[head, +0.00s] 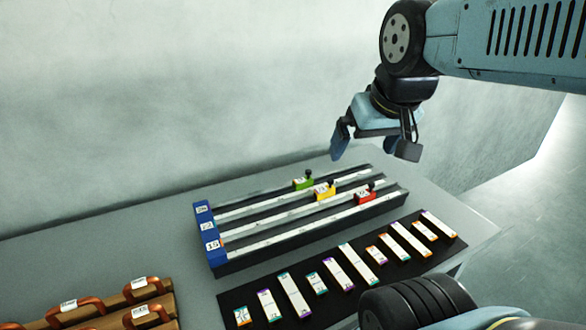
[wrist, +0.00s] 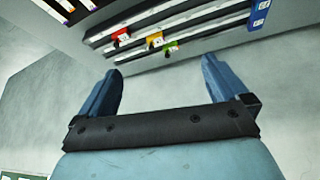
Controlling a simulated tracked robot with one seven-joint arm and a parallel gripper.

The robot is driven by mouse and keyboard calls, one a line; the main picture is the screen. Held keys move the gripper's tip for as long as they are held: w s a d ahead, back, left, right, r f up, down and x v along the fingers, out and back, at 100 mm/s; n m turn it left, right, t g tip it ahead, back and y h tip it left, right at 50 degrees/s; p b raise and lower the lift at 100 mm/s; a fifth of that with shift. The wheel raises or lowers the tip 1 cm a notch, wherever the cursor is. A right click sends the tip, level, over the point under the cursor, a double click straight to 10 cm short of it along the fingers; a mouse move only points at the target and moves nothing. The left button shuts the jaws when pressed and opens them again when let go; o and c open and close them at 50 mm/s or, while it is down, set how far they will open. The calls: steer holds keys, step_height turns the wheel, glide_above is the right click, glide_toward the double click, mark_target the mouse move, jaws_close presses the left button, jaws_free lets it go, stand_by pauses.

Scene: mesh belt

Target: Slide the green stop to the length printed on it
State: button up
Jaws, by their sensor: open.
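The green stop (head: 303,181) sits on the farthest rail of a dark rail fixture (head: 290,240), right of the rail's middle. It also shows in the wrist view (wrist: 170,48), nearest the gripper of the three stops. Its printed length is too small to read. A yellow stop (head: 324,191) is on the middle rail and a red stop (head: 365,194) on the nearest rail. My gripper (head: 372,150) is open and empty, above and to the right of the green stop, clear of the fixture. In the wrist view its two fingers (wrist: 158,85) stand wide apart.
Blue end blocks (head: 207,226) with number labels close the rails' left end. A black mat (head: 330,280) with several white, colour-ended strips lies in front. Brown cases with handles (head: 140,290) stand at the front left. A wall rises behind the table.

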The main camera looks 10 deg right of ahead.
stand_by(0.5)
steer(key=shift+w+r, duration=0.1)
steer(key=shift+w, duration=0.2)
steer(key=c, duration=0.3)
steer(key=shift+m+g, duration=0.7)
steer(key=w, duration=0.6)
steer(key=shift+w+a+r, duration=0.15)
steer(key=shift+w+r, duration=0.15)
steer(key=c, duration=0.6)
steer(key=shift+m+g+h, duration=0.3)
steer(key=shift+m+g, duration=0.3)
steer(key=shift+m, duration=0.2)
steer(key=w, duration=0.2)
steer(key=w+f, duration=0.1)
steer(key=w, duration=0.5)
steer(key=shift+a+f, duration=0.1)
steer(key=shift+f, duration=0.05)
steer(key=shift+c, duration=0.4)
steer(key=m+g, duration=0.3)
glide_above(309, 170)
step_height(309, 170, down, 11)
step_height(309, 170, down, 13)
steer(key=shift+a+f, duration=0.1)
steer(key=shift+c, duration=0.2)
jaws_close()
